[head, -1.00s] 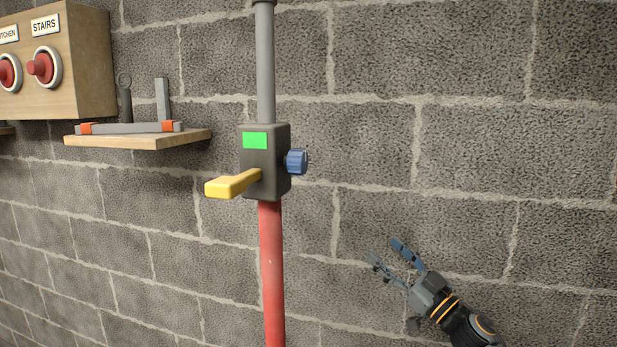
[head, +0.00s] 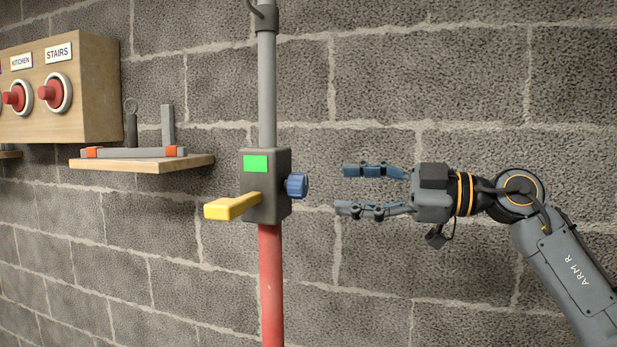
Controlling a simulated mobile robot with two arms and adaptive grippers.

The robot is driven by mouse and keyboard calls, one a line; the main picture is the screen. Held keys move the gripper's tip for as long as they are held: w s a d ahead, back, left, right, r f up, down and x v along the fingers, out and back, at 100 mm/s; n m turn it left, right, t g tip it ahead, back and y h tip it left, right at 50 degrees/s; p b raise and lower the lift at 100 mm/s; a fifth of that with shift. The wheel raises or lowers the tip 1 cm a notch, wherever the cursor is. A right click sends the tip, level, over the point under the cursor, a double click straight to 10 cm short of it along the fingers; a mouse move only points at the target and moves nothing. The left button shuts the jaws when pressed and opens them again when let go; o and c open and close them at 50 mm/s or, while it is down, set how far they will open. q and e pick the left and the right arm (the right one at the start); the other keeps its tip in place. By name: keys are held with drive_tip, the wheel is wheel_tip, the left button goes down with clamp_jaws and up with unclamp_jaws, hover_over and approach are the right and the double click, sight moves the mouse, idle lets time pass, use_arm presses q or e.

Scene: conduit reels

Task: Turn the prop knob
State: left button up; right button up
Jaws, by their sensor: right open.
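The prop knob (head: 297,186) is a blue ribbed knob on the right side of a dark grey box (head: 268,205). The box sits on an upright prop, with a grey tube (head: 267,95) above and a red tube (head: 271,285) below. It carries a green patch (head: 256,163) and a yellow lever (head: 233,206) pointing left. My right gripper (head: 350,190) is open and empty, to the right of the knob at about its height. Its fingers point left at the knob, with a gap between. My left gripper is not in view.
A wooden shelf (head: 190,162) with grey tools (head: 130,153) is on the wall at left. A wooden box (head: 100,75) with red buttons labelled KITCHEN and STAIRS is above it. The block wall (head: 450,90) behind my right arm is bare.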

sight(306, 186)
drive_tip(key=p+x, duration=0.2)
drive_tip(key=x, duration=0.5)
drive_tip(key=shift+w+a, duration=0.1)
drive_tip(key=shift+a, duration=0.2)
drive_tip(key=c, duration=1.2)
